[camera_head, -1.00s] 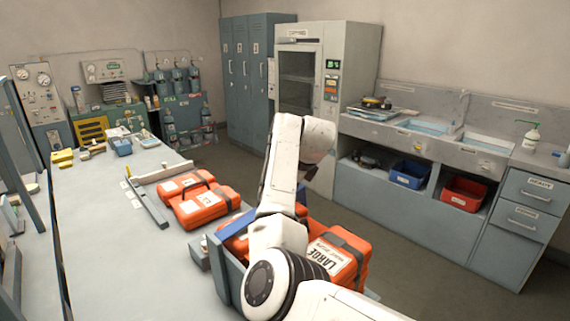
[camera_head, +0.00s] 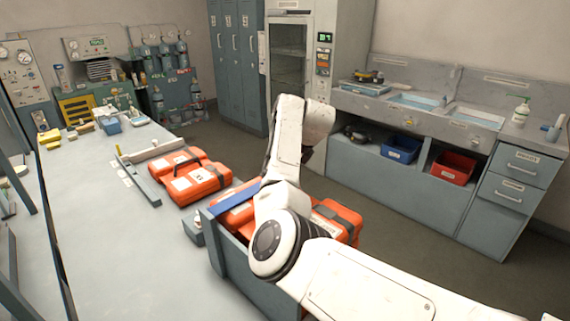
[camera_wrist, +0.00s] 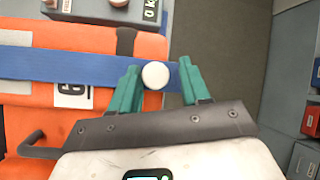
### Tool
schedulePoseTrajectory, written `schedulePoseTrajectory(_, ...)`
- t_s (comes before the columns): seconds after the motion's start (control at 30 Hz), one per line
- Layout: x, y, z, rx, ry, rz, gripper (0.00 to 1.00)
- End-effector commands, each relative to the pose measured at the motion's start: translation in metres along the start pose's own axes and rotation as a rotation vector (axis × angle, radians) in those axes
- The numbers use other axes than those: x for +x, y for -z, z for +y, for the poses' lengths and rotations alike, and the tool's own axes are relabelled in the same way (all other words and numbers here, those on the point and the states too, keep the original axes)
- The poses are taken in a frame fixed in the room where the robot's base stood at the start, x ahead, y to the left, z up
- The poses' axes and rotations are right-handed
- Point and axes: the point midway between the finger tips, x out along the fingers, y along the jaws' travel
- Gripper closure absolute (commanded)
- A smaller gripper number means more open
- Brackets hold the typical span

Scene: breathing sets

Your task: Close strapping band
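The blue strapping band (camera_head: 235,195) runs over orange cases that sit in a grey-blue crate (camera_head: 238,268). In the wrist view the band (camera_wrist: 45,65) crosses an orange case (camera_wrist: 75,38) from the left and reaches my gripper (camera_wrist: 158,82). A white round knob (camera_wrist: 155,75) sits at the band's right end, between my two teal fingers. The fingers are spread, with a gap between the knob and the right finger. I cannot tell whether the left finger touches it. In the head view my arm hides the gripper and part of the cases.
Two orange cases (camera_head: 195,182) lie on the grey counter (camera_head: 110,235) behind the crate, beside a low rail (camera_head: 138,182). Lockers (camera_head: 237,65), a tall cabinet (camera_head: 290,65) and a sink unit (camera_head: 400,185) line the back. Open floor lies between crate and sink unit.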

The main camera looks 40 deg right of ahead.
Motion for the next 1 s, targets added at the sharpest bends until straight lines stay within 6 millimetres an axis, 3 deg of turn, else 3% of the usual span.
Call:
schedulePoseTrajectory(0.03,0.007,0.013,0.002,0.006,-0.009,0.019,0.52)
schedulePoseTrajectory(0.13,0.008,0.013,0.003,0.005,-0.011,0.021,0.44)
schedulePoseTrajectory(0.63,0.006,0.012,0.005,0.001,-0.02,0.025,0.44)
schedulePoseTrajectory(0.77,-0.008,0.011,0.004,0.001,-0.015,0.022,0.44)
schedulePoseTrajectory(1.0,-0.058,0.005,0.002,0.0,-0.004,0.008,0.44)
